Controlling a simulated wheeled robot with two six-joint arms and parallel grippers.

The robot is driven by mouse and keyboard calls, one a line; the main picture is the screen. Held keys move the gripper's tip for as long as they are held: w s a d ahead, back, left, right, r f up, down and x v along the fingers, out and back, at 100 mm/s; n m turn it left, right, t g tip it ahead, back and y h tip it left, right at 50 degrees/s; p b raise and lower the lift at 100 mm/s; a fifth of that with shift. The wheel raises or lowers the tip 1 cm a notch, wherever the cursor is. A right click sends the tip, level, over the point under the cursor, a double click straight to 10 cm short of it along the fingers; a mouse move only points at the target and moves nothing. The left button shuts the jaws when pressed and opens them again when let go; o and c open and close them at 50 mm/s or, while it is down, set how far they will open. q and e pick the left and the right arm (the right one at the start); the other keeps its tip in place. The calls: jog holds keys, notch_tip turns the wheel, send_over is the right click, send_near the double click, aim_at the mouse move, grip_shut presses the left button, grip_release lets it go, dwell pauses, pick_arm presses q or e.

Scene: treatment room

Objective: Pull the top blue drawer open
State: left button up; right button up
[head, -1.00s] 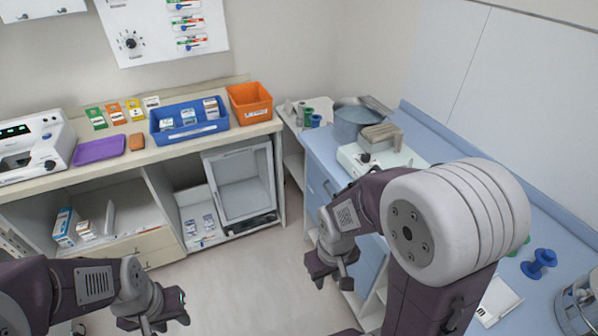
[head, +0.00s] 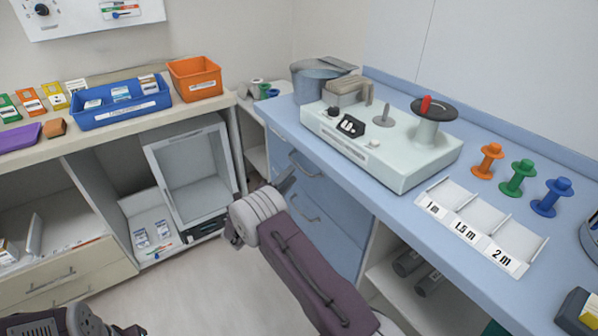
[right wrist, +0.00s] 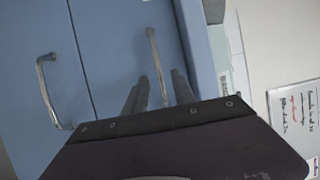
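The top blue drawer (head: 335,193) is in the blue cabinet under the right counter, its front looking flush. Its bar handle (head: 304,167) also shows in the right wrist view (right wrist: 154,55). My right gripper (head: 284,180) is at the drawer front, partly hidden by its own wrist. In the right wrist view its two fingers (right wrist: 158,90) are apart, with the lower end of the handle between them; I see gaps on both sides. My left gripper (head: 125,331) is cut off at the bottom left of the head view.
A lower blue drawer (head: 330,238) with its own handle (right wrist: 50,92) is below. The blue counter (head: 398,205) above holds a pale device (head: 400,160), coloured spools and a labelled tray (head: 485,225). An open shelf (head: 405,295) is to the right.

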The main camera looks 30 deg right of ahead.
aim_at(299, 166)
jog(key=b+x, duration=0.1)
jog(key=x, duration=0.5)
jog(key=shift+f, duration=0.1)
grip_shut()
dwell(1.1)
